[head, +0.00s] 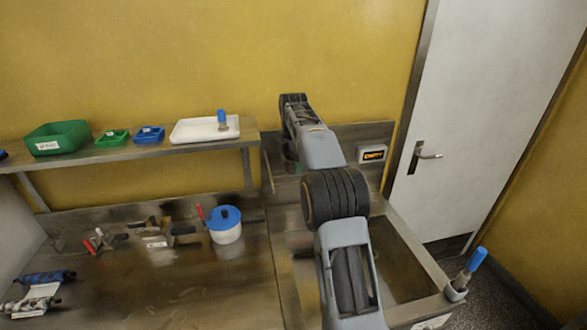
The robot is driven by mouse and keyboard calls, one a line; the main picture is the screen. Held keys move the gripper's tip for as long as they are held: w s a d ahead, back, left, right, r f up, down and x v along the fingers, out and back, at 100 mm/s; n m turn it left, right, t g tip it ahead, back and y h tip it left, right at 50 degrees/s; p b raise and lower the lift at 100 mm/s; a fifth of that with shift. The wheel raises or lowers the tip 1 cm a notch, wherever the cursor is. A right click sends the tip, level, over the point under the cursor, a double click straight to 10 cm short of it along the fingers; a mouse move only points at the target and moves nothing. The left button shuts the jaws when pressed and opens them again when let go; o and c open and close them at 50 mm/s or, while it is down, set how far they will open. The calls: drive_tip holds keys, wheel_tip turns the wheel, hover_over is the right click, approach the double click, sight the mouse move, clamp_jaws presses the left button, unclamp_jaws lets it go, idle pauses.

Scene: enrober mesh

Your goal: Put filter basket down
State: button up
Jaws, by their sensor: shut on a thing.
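My arm reaches away from me over the sink (405,270) toward the back wall. Its far end bends down behind my own grey link, so my gripper and its fingertips are hidden. I cannot make out the filter basket in this view. A small dark, greenish shape shows beside the far link above the back of the sink, too little of it to identify.
A steel counter (190,290) lies left of the sink, with a blue-lidded white pot (226,224) and several small tools. A shelf (100,154) above holds a green bin (57,138), small trays and a white tray (190,135). A blue-handled brush (475,262) stands at the sink's right corner.

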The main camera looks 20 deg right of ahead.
drive_tip(key=shift+f, duration=1.35)
drive_tip(key=shift+f, duration=0.2)
drive_tip(key=o, duration=0.9)
drive_tip(key=shift+r, duration=0.1)
